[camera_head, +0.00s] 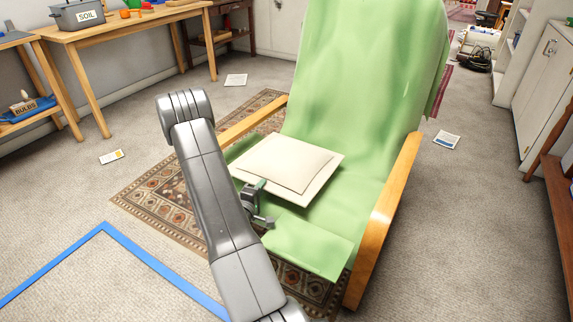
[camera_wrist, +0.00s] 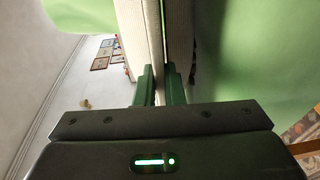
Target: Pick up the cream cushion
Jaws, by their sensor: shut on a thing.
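The cream cushion (camera_head: 288,163) is over the seat of the green armchair (camera_head: 365,115), flat side up and slightly tilted. I cannot tell whether it still touches the seat. My gripper (camera_head: 258,188) is at the cushion's near left edge. In the wrist view my gripper's green fingers (camera_wrist: 160,86) are closed on the cushion (camera_wrist: 134,35), which stands edge-on between them. The cushion's underside is hidden, and my arm covers part of the chair's left side.
The chair has wooden armrests (camera_head: 385,215) on both sides and stands on a patterned rug (camera_head: 160,200). A wooden table (camera_head: 130,30) with a soil box (camera_head: 77,15) is at the back left. Papers (camera_head: 111,157) lie on the carpet. Blue tape (camera_head: 150,262) marks the floor at front left.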

